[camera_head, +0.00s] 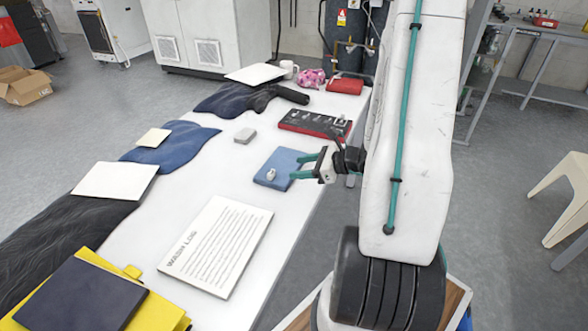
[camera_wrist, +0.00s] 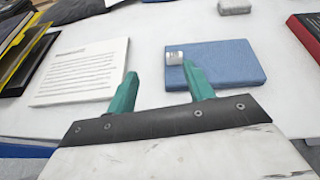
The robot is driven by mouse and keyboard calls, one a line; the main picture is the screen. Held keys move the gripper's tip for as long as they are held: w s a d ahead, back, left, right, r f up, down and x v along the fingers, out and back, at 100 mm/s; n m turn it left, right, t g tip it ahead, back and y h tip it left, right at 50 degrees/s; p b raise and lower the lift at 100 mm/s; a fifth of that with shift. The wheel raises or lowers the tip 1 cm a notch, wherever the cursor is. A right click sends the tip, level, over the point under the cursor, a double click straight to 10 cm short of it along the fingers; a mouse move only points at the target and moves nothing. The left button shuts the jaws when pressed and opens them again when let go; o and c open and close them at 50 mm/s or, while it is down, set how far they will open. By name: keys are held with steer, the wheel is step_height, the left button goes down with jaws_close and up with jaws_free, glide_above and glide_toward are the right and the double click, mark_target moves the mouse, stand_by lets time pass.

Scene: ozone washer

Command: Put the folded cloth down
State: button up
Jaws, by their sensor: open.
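A flat blue folded cloth (camera_head: 272,178) lies on the white table. It also shows in the wrist view (camera_wrist: 232,66), right of centre. I cannot tell whether the right fingertip touches the cloth.
The white table (camera_head: 185,190) has bare room around the cloth. A printed board (camera_head: 217,246) lies in front and a small grey block (camera_head: 245,136) behind. A red-edged case (camera_head: 313,124) is farther back. Dark and blue garments (camera_head: 175,146) lie along the left edge.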

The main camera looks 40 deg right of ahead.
steer(key=s+a+r+n+g+y, duration=0.2)
steer(key=a+r+n+g, duration=0.3)
steer(key=a+r+n, duration=0.4)
steer(key=s+a+r+n+g+y, duration=0.2)
steer(key=a+r+n+g, duration=0.4)
steer(key=a, duration=0.5)
steer(key=s+a+r+n+h, duration=0.1)
steer(key=s+r+n+h, duration=0.3)
steer(key=s+n, duration=0.3)
steer(key=s+a+r+n+h, duration=0.1)
steer(key=s+r+n+h, duration=0.3)
steer(key=s+n+h, duration=0.2)
steer(key=shift+s+n, duration=0.55)
steer(key=shift+n, duration=0.45)
steer(key=shift+a, duration=0.1)
